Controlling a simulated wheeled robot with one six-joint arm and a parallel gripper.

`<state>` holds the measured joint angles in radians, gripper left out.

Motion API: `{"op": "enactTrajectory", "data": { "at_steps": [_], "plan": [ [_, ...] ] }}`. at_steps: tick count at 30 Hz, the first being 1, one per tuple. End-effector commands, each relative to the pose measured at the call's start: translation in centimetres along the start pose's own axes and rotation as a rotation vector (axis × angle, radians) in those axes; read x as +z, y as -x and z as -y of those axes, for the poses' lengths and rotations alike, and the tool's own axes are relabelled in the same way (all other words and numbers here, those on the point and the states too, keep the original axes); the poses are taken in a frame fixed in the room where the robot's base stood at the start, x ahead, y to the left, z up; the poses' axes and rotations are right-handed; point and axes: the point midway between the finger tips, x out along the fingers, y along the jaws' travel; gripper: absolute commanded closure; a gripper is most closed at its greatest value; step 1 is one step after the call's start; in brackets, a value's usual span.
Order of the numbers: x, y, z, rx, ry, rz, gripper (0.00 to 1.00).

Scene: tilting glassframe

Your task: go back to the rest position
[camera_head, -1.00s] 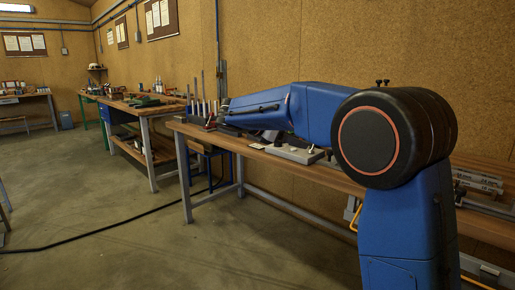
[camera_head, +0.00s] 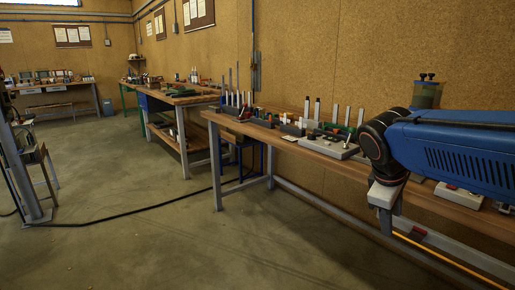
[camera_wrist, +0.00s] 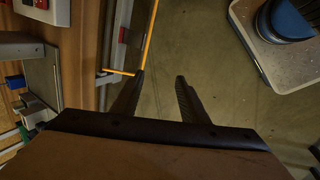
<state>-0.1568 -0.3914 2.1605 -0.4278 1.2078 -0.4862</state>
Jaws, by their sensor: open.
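My gripper (camera_wrist: 160,80) shows in the wrist view with its two dark fingers apart and nothing between them. It points down past the front edge of the workbench, over the bare floor (camera_wrist: 165,50). In the head view my blue arm reaches in from the right, in front of the near workbench (camera_head: 235,123); the fingers cannot be made out there.
The near workbench carries a grey plate with small parts (camera_head: 328,147) and several upright bars. A yellow-orange cable (camera_wrist: 148,40) runs beside the bench edge. A second workbench (camera_head: 180,98) stands farther back. A black cable (camera_head: 130,208) crosses the otherwise clear floor.

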Motion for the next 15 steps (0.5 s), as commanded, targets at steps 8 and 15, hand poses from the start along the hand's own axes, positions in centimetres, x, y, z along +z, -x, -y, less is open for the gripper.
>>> {"op": "enactTrajectory", "data": {
  "at_steps": [8,15],
  "plan": [
    [4.5,-1.9,7.8,-0.118,-0.37,-0.146,0.6],
    [6.5,-3.6,13.6,-0.221,-0.669,-0.246,0.6]
  ]
}}
